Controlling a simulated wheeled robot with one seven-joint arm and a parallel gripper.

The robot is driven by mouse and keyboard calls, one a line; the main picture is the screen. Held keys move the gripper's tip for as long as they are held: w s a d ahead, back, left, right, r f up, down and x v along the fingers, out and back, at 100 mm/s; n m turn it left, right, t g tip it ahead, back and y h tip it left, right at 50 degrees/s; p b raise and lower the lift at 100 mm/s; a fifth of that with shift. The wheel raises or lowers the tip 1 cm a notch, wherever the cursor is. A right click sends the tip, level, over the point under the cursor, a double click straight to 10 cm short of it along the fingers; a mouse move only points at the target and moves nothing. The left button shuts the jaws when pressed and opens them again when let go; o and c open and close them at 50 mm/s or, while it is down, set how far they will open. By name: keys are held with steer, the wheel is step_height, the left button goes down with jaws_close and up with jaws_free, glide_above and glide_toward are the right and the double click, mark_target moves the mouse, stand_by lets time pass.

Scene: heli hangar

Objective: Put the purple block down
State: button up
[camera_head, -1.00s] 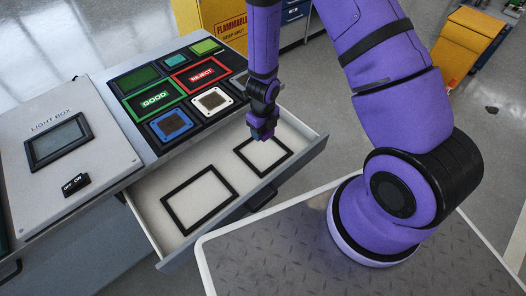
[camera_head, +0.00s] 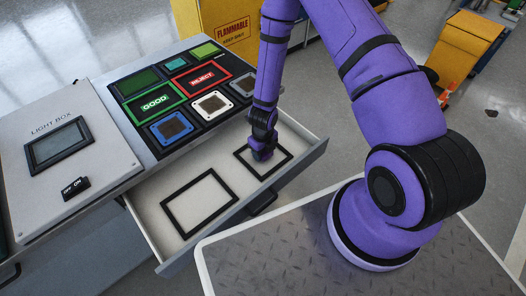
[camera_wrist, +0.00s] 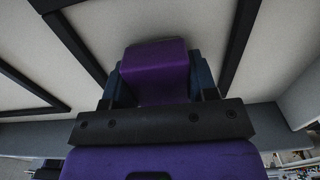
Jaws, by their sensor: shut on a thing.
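My gripper (camera_head: 262,153) is low in the open drawer (camera_head: 152,213), inside or just over the right black square frame (camera_head: 279,169). In the wrist view it is shut on the purple block (camera_wrist: 155,68), with a dark finger on each side. The block's top and near face show, and the pale drawer floor (camera_wrist: 160,22) lies behind it. I cannot tell whether the block touches the floor. In the head view the block is hard to tell from my purple gripper.
A second, larger black frame (camera_head: 199,202) lies empty to the left in the drawer. The drawer's front wall (camera_head: 240,202) stands close by. Behind are the GOOD pad (camera_head: 155,101), the REJECT pad (camera_head: 201,77) and several other pads. The light box (camera_head: 60,150) is at the left.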

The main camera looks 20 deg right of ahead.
steer(key=shift+f, duration=0.25)
steer(key=o, duration=0.9)
steer(key=shift+f, duration=0.1)
steer(key=shift+r, duration=6.15)
steer(key=shift+r, duration=0.1)
